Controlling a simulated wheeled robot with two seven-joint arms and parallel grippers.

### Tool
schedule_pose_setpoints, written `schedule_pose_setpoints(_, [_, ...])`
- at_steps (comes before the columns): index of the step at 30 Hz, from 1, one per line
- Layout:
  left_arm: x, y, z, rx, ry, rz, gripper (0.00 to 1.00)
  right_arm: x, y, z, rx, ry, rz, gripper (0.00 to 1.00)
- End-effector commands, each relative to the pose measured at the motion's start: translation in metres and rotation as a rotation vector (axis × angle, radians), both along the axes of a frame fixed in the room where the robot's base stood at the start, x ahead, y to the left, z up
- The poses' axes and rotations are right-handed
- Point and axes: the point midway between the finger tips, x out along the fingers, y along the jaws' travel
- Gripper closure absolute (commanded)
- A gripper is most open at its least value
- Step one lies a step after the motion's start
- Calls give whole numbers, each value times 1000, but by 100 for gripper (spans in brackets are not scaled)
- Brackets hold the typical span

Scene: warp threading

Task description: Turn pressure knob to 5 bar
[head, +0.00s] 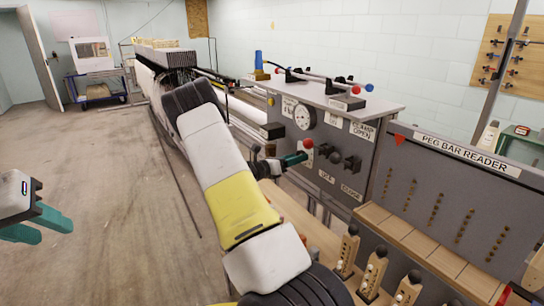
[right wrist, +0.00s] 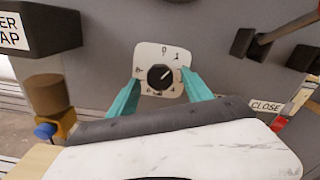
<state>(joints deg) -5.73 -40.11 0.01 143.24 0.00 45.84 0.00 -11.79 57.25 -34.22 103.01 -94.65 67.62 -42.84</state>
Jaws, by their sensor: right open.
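The pressure knob (right wrist: 161,77) is a small round black dial on a white numbered plate (right wrist: 147,52) in the right wrist view. Its pale pointer mark points to the upper right, roughly toward the 1. Lower numbers on the plate are too small to read surely. My right gripper (right wrist: 160,84) is open, with one teal finger on each side of the plate; I cannot tell whether they touch it. In the head view my right gripper (head: 296,158) is at the grey panel and hides the knob. My left gripper (head: 55,232) is open and empty at the left edge.
The grey panel (head: 352,173) carries a round gauge (head: 304,117), a red ball (head: 308,144) and black levers (head: 352,163). A CLOSE label (right wrist: 266,106) is right of the knob. Wooden pegs (head: 374,275) stand at lower right. The floor at left is clear.

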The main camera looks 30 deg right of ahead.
Motion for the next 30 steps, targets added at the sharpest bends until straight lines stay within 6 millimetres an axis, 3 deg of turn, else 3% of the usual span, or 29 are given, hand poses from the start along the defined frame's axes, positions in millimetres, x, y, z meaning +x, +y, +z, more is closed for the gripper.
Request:
schedule_pose_setpoints(11, [0,0,0,0,0,0,64,1,-11,0,0,0,1,42])
schedule_pose_setpoints(12, [0,0,0,0,0,0,64,1,-11,0,0,0,1,44])
schedule_pose_setpoints(21, [0,0,0,0,0,0,64,1,-10,0,0,0,1,100])
schedule_pose_setpoints(30, [0,0,0,0,0,0,64,1,-10,0,4,-36,1,100])
